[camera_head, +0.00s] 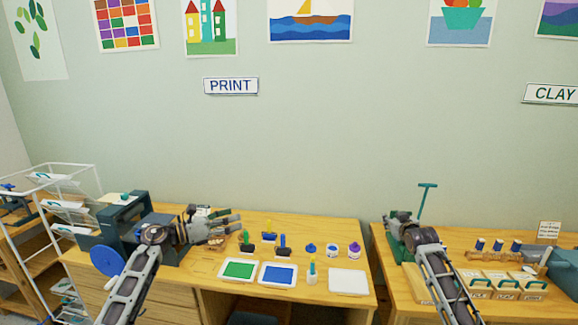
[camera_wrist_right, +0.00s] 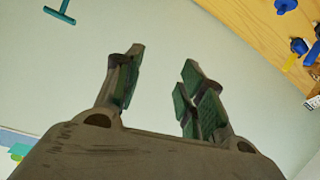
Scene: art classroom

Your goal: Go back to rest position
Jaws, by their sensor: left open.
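My left gripper (camera_head: 232,227) is over the left part of the print table, its fingers spread and pointing right. Nothing shows between them. My left arm reaches up from the bottom left. My right gripper (camera_head: 398,217) is at the left end of the clay table, partly hidden by its own wrist. In the right wrist view its two green-padded fingers (camera_wrist_right: 160,85) stand apart with only wall behind the gap. No object is held in either gripper.
The print table (camera_head: 215,290) bears a green ink tray (camera_head: 239,270), a blue ink tray (camera_head: 278,274), a white tray (camera_head: 348,282) and small jars. A grey press (camera_head: 125,222) stands left. A teal T-handle (camera_head: 427,193) rises beside my right gripper.

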